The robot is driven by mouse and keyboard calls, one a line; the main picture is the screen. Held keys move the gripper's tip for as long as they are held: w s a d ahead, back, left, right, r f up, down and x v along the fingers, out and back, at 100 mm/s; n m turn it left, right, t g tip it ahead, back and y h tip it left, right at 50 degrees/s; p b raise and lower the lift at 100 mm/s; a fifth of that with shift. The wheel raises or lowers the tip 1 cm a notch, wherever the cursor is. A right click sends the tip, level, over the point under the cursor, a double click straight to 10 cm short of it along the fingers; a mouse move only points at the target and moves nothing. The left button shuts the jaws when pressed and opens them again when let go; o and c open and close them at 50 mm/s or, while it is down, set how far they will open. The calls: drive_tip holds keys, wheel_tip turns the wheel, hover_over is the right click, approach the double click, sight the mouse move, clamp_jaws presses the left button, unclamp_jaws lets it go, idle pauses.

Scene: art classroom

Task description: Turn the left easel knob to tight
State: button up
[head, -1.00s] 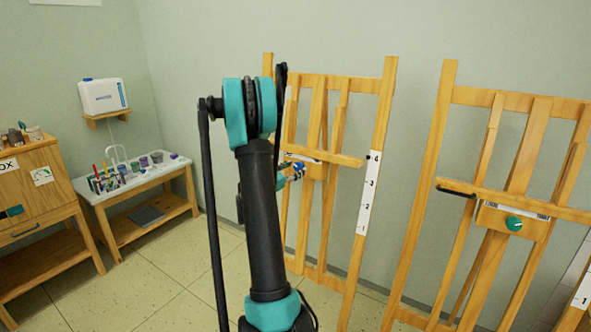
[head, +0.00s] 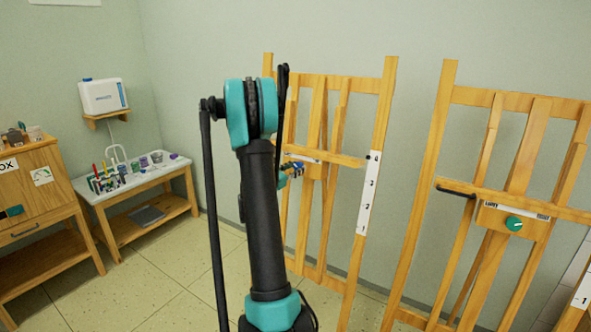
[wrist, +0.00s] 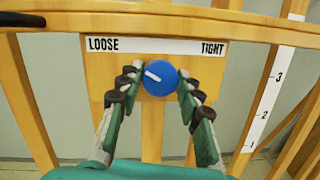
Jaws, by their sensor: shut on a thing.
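The left easel (head: 373,150) stands behind my arm in the head view. Its blue knob (wrist: 163,82) is on a wooden block under a strip marked LOOSE (wrist: 103,44) at left and TIGHT (wrist: 212,48) at right. The knob's white pointer line points up and left, toward the LOOSE side. My gripper (wrist: 160,77) is shut on the knob, one finger at each side. In the head view my arm hides part of the easel and the gripper shows only small beside the block.
A second easel (head: 437,150) with a green knob (head: 514,224) stands to the right. A white paint table (head: 130,182) and a wooden cabinet (head: 35,190) are at left. Floor between table and easels looks clear. A number scale (wrist: 265,100) runs along the easel's right post.

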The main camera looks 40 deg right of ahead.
drive_tip(key=shift+m, duration=0.3)
drive_tip(key=m, duration=0.3)
drive_tip(key=m+g, duration=0.1)
drive_tip(key=m, duration=0.3)
drive_tip(key=shift+r+g+y, duration=0.1)
drive_tip(key=shift+g+y, duration=0.2)
drive_tip(key=m, duration=0.4)
drive_tip(key=shift+y, duration=0.3)
drive_tip(key=m, duration=0.3)
drive_tip(key=shift+m+g+y, duration=0.3)
drive_tip(key=m+y, duration=0.1)
drive_tip(key=m, duration=0.4)
drive_tip(key=shift+s, duration=0.1)
drive_tip(key=shift+m+t+y, duration=0.4)
drive_tip(key=shift+m+t, duration=0.1)
drive_tip(key=shift+m, duration=1.3)
